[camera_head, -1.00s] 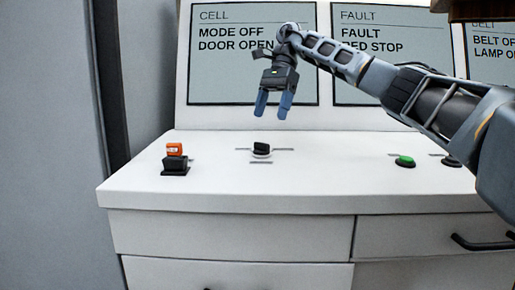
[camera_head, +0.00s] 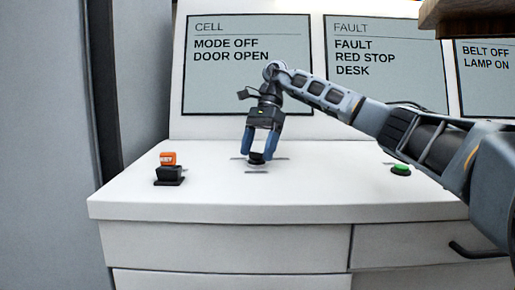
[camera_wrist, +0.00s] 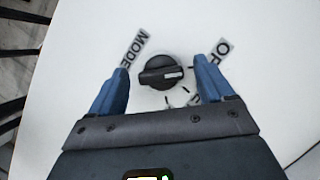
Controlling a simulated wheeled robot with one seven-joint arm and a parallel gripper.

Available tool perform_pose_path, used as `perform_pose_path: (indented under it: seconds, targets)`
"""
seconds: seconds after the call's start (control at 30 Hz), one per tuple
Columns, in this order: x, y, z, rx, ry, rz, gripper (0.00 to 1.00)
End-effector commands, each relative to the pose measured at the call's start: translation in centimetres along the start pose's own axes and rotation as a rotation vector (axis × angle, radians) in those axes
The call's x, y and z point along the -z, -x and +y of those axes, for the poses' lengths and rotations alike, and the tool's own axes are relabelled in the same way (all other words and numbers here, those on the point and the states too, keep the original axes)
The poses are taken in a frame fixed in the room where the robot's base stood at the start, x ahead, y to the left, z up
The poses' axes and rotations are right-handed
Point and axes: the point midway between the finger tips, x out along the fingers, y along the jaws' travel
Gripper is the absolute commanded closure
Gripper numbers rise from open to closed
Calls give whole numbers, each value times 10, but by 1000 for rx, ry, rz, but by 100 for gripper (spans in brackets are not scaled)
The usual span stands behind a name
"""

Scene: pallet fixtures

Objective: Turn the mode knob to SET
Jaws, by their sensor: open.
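The mode knob (camera_wrist: 160,72) is a round black dial with a white pointer mark, on the white desk top. In the wrist view its pointer is directed right, a little below the OFF label. The MODE label lies to its left, and another label below it is mostly hidden by my gripper. In the head view the knob (camera_head: 257,158) shows between my fingertips. My gripper (camera_head: 260,155) is open, pointing down over the knob, with one blue finger on each side. The fingers (camera_wrist: 163,78) appear apart from the knob in the wrist view.
An orange key tag on a black switch (camera_head: 168,172) stands on the desk at left. A green button (camera_head: 401,169) is at right under my arm. A screen (camera_head: 246,65) behind reads MODE OFF, DOOR OPEN. The desk front between switch and button is clear.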

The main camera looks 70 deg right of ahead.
Motion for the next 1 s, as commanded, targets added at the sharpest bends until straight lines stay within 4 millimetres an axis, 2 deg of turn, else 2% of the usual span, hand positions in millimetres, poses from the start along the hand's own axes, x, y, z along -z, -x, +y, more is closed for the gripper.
perform_pose_path:
  seconds: [0.07, 0.6, 1.0]
  targets:
    - [0, 0, 0, 0, 0, 0, 23]
    - [0, 0, 0, 0, 0, 0, 75]
    - [0, 0, 1, 33, -75, 0, 75]
